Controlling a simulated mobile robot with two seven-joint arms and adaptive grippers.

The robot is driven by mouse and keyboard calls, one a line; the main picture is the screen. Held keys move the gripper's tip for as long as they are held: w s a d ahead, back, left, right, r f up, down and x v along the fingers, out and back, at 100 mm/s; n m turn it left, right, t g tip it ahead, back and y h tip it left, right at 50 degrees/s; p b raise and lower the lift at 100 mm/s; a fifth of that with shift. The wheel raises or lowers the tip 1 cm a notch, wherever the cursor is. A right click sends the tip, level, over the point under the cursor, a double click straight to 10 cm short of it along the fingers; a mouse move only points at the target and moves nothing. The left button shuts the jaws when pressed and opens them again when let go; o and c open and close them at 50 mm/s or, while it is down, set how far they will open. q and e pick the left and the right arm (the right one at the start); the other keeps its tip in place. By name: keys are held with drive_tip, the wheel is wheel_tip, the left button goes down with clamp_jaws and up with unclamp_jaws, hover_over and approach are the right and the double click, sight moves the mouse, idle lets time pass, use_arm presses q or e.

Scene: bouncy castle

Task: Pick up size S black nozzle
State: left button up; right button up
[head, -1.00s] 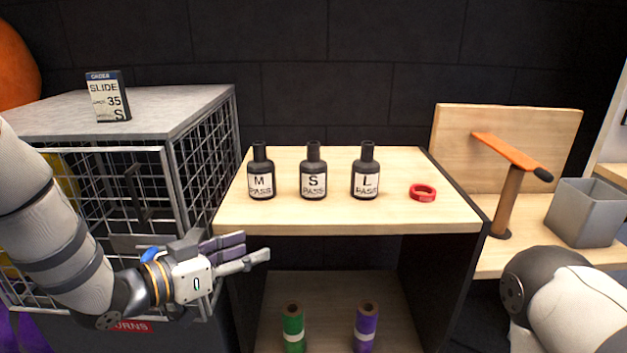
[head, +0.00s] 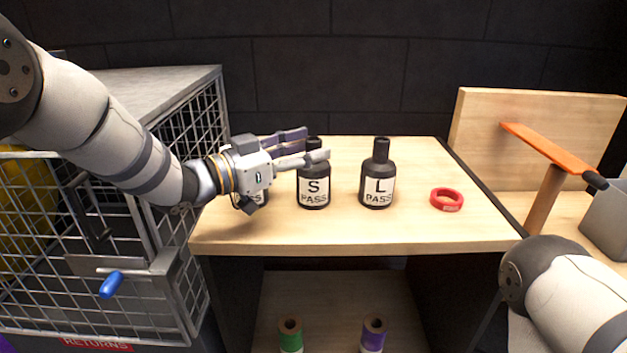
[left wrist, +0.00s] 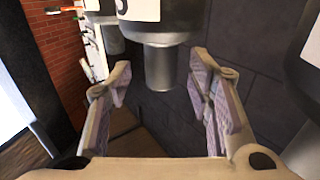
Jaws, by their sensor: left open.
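The size S black nozzle (head: 313,190) stands upright on the wooden table top (head: 400,228), its white label reading "S PASS". My left gripper (head: 311,146) is open at the height of its narrow neck, one finger on the far side and one on the near side in the head view. In the left wrist view the nozzle's dark neck (left wrist: 160,68) shows between the two spread fingers (left wrist: 160,88). My right gripper is out of view; only my right arm shows.
The L nozzle (head: 377,183) stands to the right, with a red ring (head: 446,199) beyond it. The M nozzle (head: 258,194) is mostly hidden behind my left gripper. A wire cage (head: 60,270) stands left. Green (head: 290,335) and purple (head: 373,335) rolls stand on the lower shelf.

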use_arm(q)
drive_tip(key=shift+x, duration=0.95)
clamp_jaws()
drive_tip(key=shift+r, duration=0.15)
